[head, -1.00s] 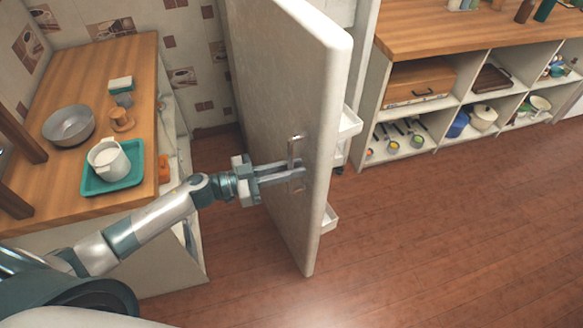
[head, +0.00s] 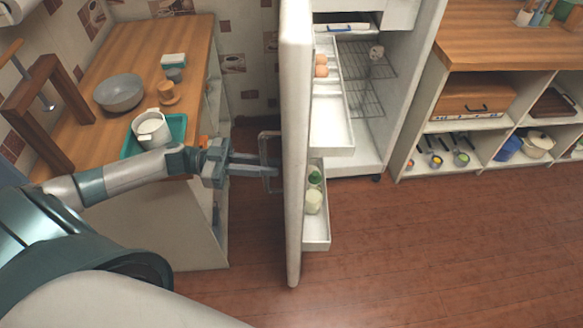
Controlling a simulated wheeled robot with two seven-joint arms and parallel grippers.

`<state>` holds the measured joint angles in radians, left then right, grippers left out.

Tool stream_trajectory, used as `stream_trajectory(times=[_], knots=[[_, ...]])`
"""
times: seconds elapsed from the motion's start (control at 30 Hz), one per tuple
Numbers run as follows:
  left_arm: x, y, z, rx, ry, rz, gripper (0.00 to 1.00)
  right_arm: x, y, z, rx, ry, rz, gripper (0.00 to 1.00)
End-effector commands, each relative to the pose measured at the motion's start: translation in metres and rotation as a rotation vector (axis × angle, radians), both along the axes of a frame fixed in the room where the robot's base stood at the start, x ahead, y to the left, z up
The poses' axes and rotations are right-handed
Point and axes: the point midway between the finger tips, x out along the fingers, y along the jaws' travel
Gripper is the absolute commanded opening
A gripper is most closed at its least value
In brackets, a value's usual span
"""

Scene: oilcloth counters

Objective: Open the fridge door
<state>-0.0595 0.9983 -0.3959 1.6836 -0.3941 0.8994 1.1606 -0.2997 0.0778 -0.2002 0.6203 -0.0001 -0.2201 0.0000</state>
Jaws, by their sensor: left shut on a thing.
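The white fridge door (head: 294,150) stands wide open, seen nearly edge-on in the head view. Its inner shelves face right and hold eggs and a few small containers. The metal door handle (head: 264,143) is on the door's left-facing outer side. My left gripper (head: 268,170) reaches in from the left and is shut on the handle. The fridge body (head: 349,165) is behind and to the right of the door, with wire racks showing inside. My right gripper is out of view.
A wooden counter (head: 92,140) at the left holds a grey bowl (head: 119,92) and a teal tray (head: 178,128) with a white pot. A shelf unit (head: 405,140) stands at the right. The floor (head: 440,250) in front is clear.

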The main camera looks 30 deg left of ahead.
Motion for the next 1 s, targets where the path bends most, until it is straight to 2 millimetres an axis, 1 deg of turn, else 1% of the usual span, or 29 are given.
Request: stream_trajectory(times=[0.07, 0.33, 0.37, 0.4, 0.43, 0.87, 1.0], knots=[[-0.0024, 0.005, -0.0008, 0.001, 0.001, 0.002, 0.0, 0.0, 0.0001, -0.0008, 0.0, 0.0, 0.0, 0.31], [-0.0019, 0.0049, 0.0005, -0.001, -0.001, 0.002, 0.0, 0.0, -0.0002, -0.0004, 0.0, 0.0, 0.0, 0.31], [-0.0018, 0.005, 0.0006, -0.001, -0.001, 0.002, 0.19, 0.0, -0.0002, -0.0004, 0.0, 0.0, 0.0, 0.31], [-0.0018, 0.0049, 0.0007, -0.001, -0.001, 0.002, 0.28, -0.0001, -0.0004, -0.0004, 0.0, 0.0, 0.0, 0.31], [-0.0019, 0.0048, 0.0007, -0.001, -0.001, 0.002, 0.33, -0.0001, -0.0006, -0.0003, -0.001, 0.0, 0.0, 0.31], [-0.0024, 0.0042, 0.0009, -0.001, -0.002, 0.0, 0.33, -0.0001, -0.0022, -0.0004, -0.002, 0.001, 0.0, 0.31], [-0.0037, 0.0074, -0.0001, -0.001, -0.001, 0.0, 0.33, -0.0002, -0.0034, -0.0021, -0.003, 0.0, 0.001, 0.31]])
